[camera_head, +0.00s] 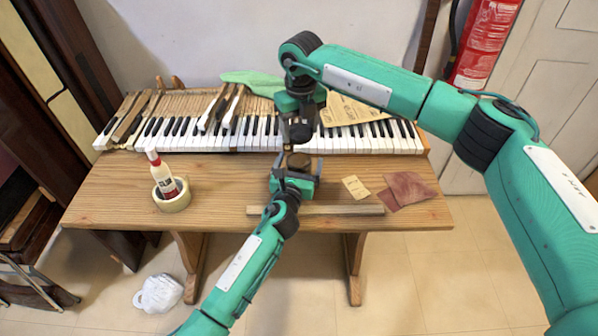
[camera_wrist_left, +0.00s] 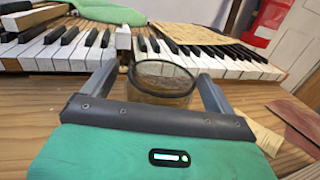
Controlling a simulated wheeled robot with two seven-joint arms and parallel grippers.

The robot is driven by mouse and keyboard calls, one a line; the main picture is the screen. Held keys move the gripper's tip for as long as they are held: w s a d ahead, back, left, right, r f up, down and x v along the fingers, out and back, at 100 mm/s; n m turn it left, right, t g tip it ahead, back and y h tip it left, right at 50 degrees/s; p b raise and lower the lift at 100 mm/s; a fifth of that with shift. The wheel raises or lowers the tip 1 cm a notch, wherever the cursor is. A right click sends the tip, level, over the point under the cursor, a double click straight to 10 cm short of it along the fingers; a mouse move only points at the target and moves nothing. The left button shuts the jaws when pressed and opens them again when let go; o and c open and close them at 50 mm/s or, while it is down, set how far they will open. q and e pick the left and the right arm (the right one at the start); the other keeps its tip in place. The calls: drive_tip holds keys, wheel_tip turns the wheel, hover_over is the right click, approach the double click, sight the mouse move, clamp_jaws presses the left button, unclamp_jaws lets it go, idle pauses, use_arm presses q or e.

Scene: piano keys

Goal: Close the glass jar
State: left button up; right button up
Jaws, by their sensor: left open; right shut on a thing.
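The glass jar (camera_wrist_left: 163,82) stands upright on the wooden table in the left wrist view, its round rim uncovered. In the head view it shows as a small brownish round shape (camera_head: 298,161). My left gripper (camera_head: 297,165) is open, with its fingers on either side of the jar. I cannot tell whether they touch it. My right gripper (camera_head: 300,128) points down just behind the jar, over the piano keys. It is shut on a small dark thing, probably the jar's lid, which the gripper mostly hides.
The piano keyboard (camera_head: 345,144) runs along the table's (camera_head: 225,185) back. A glue bottle (camera_head: 161,175) stands in a tape roll (camera_head: 174,198) at left. A wooden strip (camera_head: 330,210) lies in front, with sandpaper (camera_head: 408,188) at right. Free tabletop lies left of the jar.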

use_arm(q)
drive_tip(key=c, duration=1.5)
drive_tip(key=shift+o, duration=0.2)
use_arm(e)
hover_over(300, 160)
drive_tip(key=shift+s+f, duration=0.15)
drive_tip(key=shift+f, duration=2.35)
drive_tip(key=shift+f, duration=0.1)
drive_tip(key=shift+f, duration=0.75)
drive_tip(key=shift+f, duration=0.6)
